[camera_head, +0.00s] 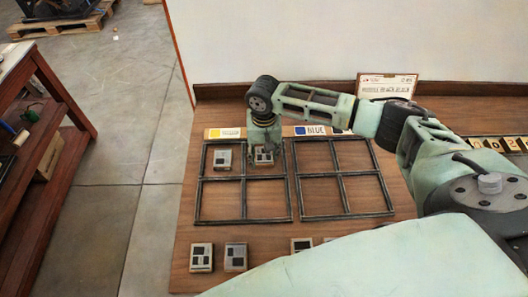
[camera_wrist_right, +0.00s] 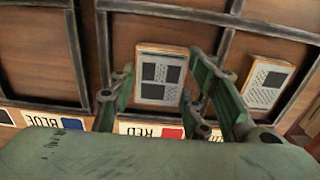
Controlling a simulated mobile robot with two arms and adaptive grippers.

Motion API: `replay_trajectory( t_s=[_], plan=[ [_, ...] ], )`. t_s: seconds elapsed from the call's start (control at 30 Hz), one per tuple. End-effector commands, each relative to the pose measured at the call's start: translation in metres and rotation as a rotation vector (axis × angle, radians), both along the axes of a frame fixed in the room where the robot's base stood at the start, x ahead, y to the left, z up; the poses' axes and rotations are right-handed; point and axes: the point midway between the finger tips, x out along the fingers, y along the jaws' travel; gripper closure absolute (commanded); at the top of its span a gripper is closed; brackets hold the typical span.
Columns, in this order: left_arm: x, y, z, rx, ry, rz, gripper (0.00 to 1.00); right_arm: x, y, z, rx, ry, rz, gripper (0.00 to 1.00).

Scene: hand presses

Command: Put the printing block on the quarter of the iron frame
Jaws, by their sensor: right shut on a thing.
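The printing block (camera_head: 264,158), pale with dark printed squares, is between the fingers of my right gripper (camera_head: 266,150). It is over the far right quarter of the left iron frame (camera_head: 246,220); whether it rests on the wood there is unclear. In the right wrist view the block (camera_wrist_right: 160,72) shows between the two green fingers of the right gripper (camera_wrist_right: 160,80), which are shut on it. A red-marked card reading RED (camera_wrist_right: 150,130) lies beside that quarter. Another block (camera_head: 223,159) sits in the far left quarter. My left gripper is out of view.
A second iron frame (camera_head: 348,214), its quarters empty, lies to the right, with a BLUE card (camera_head: 312,130) behind it. A yellow card (camera_head: 222,133) is at the left. Several blocks, including one at the near left (camera_head: 201,257), lie along the near side.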

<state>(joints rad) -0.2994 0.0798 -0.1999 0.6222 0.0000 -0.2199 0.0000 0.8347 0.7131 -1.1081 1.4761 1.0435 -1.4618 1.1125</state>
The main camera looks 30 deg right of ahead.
Motion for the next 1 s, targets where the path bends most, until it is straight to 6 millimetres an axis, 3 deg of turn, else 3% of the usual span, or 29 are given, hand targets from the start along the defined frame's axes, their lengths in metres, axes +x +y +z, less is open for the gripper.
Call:
replay_trajectory(
  t_s=[0.1,0.13,0.33,0.73,1.0],
  plan=[
    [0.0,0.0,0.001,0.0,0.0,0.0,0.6,0.0,0.0,-0.002,0.0,0.0,0.0,0.85],
    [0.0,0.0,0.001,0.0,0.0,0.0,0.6,0.0,0.0,-0.003,0.0,0.0,0.0,0.56],
    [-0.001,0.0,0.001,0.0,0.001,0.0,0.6,0.0,0.0,-0.002,0.0,0.0,0.0,0.39],
    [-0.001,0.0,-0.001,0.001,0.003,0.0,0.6,0.0,0.0,0.003,0.0,-0.001,0.0,0.38],
    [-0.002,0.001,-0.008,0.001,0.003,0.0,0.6,0.001,0.0,0.052,0.001,-0.005,0.0,0.38]
  ],
)
